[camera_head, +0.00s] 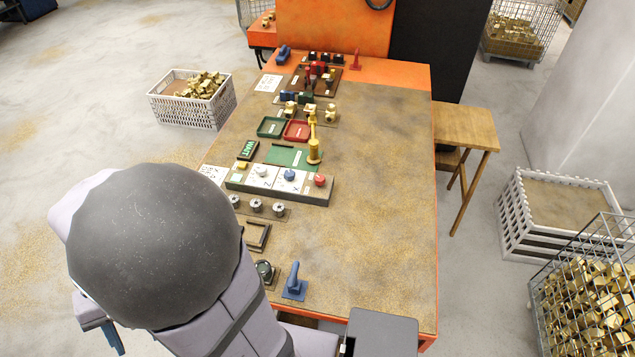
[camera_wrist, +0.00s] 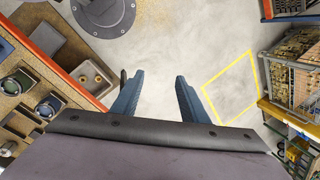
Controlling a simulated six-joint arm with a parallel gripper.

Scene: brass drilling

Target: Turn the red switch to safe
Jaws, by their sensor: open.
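A long panel (camera_head: 280,185) on the table carries several knobs. A red knob (camera_head: 320,180) sits at its right end, beside a blue knob (camera_head: 289,174) and a white knob (camera_head: 262,170). The setting of the red knob is too small to read. My gripper (camera_wrist: 155,92) is open and empty in the wrist view, its two blue fingers apart over bare floor. In the head view it shows partly behind my arm at the lower left, off the table's left side and well away from the red knob.
The sandy table (camera_head: 385,240) has free room on its right side. Round dials (camera_head: 257,205), a blue handle (camera_head: 294,283) and an empty brown frame (camera_head: 258,236) lie nearer. More red controls (camera_head: 318,68) stand far back.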

